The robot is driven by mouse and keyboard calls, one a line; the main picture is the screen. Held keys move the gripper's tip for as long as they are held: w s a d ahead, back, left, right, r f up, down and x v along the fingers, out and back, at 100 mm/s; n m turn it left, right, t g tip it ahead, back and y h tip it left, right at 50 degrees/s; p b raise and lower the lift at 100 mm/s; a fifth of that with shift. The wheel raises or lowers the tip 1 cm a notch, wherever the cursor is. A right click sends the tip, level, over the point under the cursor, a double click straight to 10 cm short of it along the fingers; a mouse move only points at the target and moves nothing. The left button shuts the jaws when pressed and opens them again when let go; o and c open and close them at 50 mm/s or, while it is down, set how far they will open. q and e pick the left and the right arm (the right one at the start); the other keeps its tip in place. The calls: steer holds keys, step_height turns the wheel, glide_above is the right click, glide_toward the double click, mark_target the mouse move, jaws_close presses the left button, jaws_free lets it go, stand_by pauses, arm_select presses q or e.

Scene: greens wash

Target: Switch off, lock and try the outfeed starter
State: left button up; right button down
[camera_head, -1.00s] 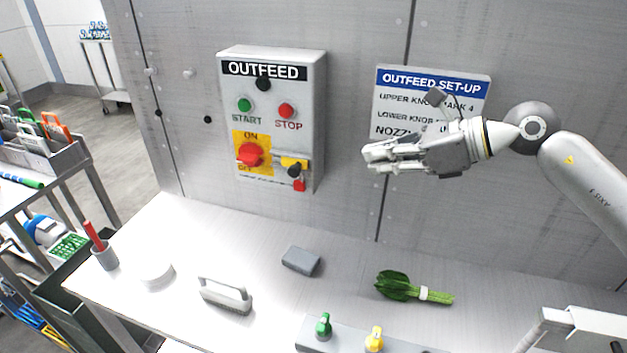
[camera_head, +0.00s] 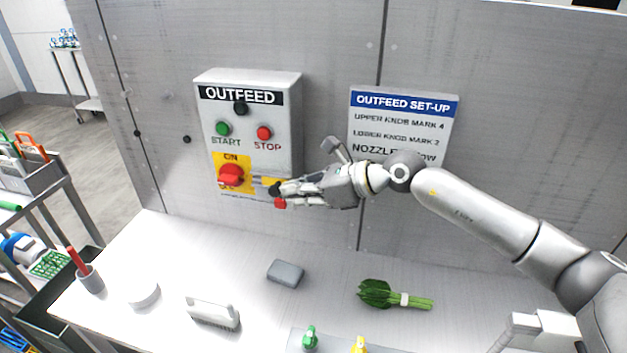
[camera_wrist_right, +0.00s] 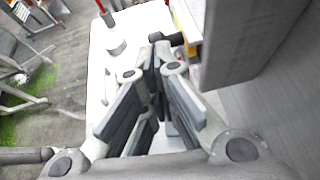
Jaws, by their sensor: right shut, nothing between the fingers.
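The grey OUTFEED starter box (camera_head: 290,125) hangs on the metal wall. It has a green START button (camera_head: 222,129), a red STOP button (camera_head: 264,133) and a red rotary switch (camera_head: 231,175) on a yellow ON/OFF plate (camera_head: 219,160). I cannot tell the switch's exact angle. At the box's lower right are a yellow piece (camera_head: 270,181), a black piece (camera_head: 274,190) and a red piece (camera_head: 280,203), partly covered by my right gripper (camera_head: 287,191). That gripper is shut and empty, its tips close to these pieces; contact is unclear. My left gripper is not in view.
An OUTFEED SET-UP sign (camera_head: 405,104) is behind my right arm. The worktop (camera_head: 240,270) below holds a grey block (camera_head: 286,273), a brush (camera_head: 213,313), bundled greens (camera_head: 390,295), a white disc (camera_head: 144,293) and a cup with a red stick (camera_head: 90,279).

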mark_target(277, 189)
steer(key=shift+w+a+f, duration=0.15)
steer(key=shift+a+f, duration=0.1)
steer(key=shift+a, duration=0.05)
steer(key=a, duration=0.2)
steer(key=w+a+b, duration=0.1)
steer(key=a, duration=0.1)
steer(key=shift+w, duration=0.15)
steer(key=shift+d+r, duration=0.1)
steer(key=shift+r, duration=0.05)
stand_by(0.3)
